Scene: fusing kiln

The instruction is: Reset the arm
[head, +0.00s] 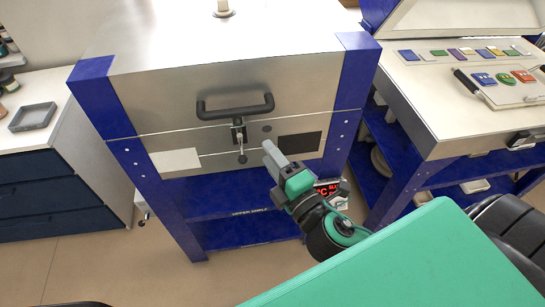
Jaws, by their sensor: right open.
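My right gripper (271,152) is raised in front of the kiln (225,92), to the right of its latch (240,140). It points up toward the kiln's front and looks empty. I cannot tell the gap between its fingers from this angle. The kiln has a steel body with blue corners, and its lid looks shut. A black bar handle (235,106) crosses the lid's front above the latch. My gripper appears apart from handle and latch, though depth is hard to judge. My left gripper is out of view.
Below the kiln is a blue shelf (243,230); a red-lit display (327,189) is partly hidden by my arm. A right-hand bench (455,110) holds coloured glass pieces and a board (510,93). A left cabinet (50,180) carries a grey tray (32,117). Floor between is clear.

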